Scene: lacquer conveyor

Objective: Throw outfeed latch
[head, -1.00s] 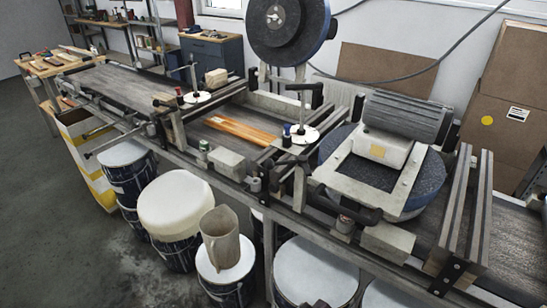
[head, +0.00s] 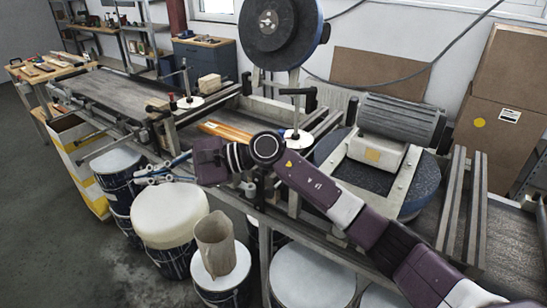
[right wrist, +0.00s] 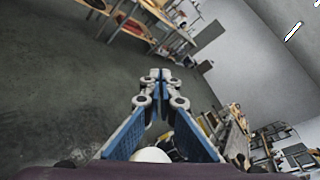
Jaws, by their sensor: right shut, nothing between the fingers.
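My right gripper (head: 143,176) reaches in from the lower right of the head view, in front of the conveyor frame (head: 222,188) and above the drums. Its blue fingers point left and are shut with nothing between them. The right wrist view shows the same fingers (right wrist: 154,76) closed together, with only floor and furniture beyond. I cannot single out the outfeed latch. A grey bar (head: 96,149) juts from the conveyor's near side, left of the gripper and apart from it. My arm hides part of the conveyor's middle. My left gripper is not in view.
An orange-brown board (head: 224,131) lies on the conveyor. A big dark disc (head: 281,22) rises behind. Open floor (head: 65,240) lies at the left.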

